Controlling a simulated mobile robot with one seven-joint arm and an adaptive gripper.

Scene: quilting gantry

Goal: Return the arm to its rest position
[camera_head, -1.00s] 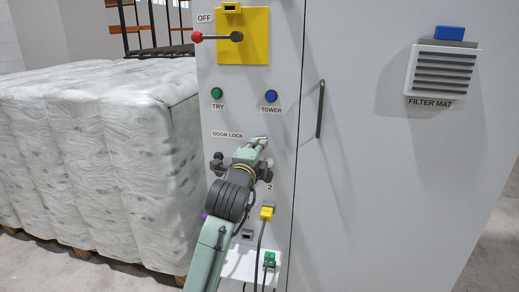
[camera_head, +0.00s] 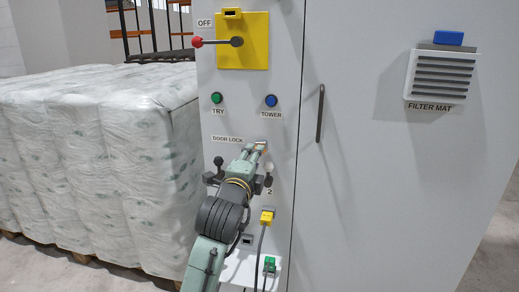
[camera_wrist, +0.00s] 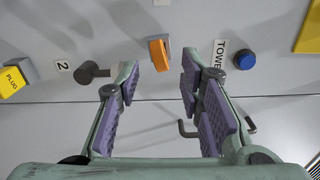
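My gripper (camera_head: 256,152) is at the end of my arm, raised in front of the grey cabinet panel beside the DOOR LOCK label (camera_head: 227,139). In the wrist view my gripper (camera_wrist: 160,88) is open, its two purple-padded fingers wide apart with nothing between them. An orange block (camera_wrist: 160,53) on the panel lies beyond the fingertips and looks clear of them. My arm covers part of the panel below the label in the head view.
Around my gripper are a black knob (camera_wrist: 92,72) near label 2, the blue TOWER button (camera_head: 270,100), a yellow plug (camera_head: 266,216) with its cable, a green plug (camera_head: 269,264) and the door handle (camera_head: 320,113). Wrapped bales (camera_head: 95,160) stand close at the left.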

